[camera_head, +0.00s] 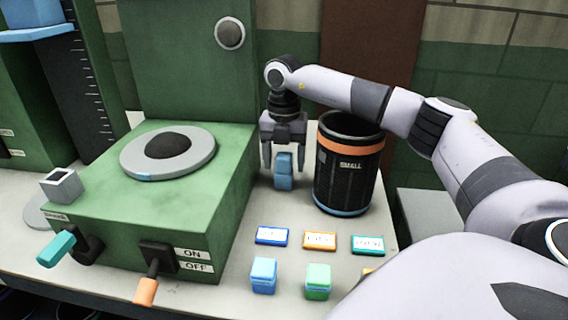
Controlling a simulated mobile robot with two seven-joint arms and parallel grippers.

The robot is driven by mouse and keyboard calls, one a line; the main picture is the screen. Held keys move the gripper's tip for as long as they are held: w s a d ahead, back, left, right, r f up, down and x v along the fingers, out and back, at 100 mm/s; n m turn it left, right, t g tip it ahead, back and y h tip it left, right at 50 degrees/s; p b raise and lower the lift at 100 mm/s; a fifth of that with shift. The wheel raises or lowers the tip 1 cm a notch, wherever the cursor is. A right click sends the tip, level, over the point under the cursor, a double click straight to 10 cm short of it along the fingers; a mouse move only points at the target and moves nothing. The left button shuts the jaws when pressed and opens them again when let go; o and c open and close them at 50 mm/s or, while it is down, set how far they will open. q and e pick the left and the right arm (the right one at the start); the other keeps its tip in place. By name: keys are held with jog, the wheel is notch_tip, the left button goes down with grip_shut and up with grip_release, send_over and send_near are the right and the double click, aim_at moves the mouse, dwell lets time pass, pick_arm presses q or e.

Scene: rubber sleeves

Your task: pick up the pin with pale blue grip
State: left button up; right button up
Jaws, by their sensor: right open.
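My right gripper (284,152) points straight down between the green machine and the black bin. Its fingers are open, one on each side of the top of a small blue block-like piece (284,172) standing on the table. I cannot tell whether the fingers touch it. A pale blue block-shaped grip (263,276) stands at the front of the table, well away from the gripper. A pale green one (318,282) stands to its right. No pin shaft can be made out on any of them. My left gripper is out of view.
A black bin (345,175) marked "SMALL", with an orange band, stands just right of the gripper. The green machine (190,215) with a round plate and levers is on the left. Blue (272,235), orange (320,240) and teal (368,245) label plates lie in front.

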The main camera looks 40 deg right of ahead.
jog(key=c, duration=1.1)
jog(key=shift+o, duration=0.2)
jog(key=shift+r, duration=0.1)
notch_tip(320, 180, up, 13)
notch_tip(320, 180, up, 7)
jog(key=p, duration=0.4)
send_over(283, 154)
jog(key=shift+s, duration=0.1)
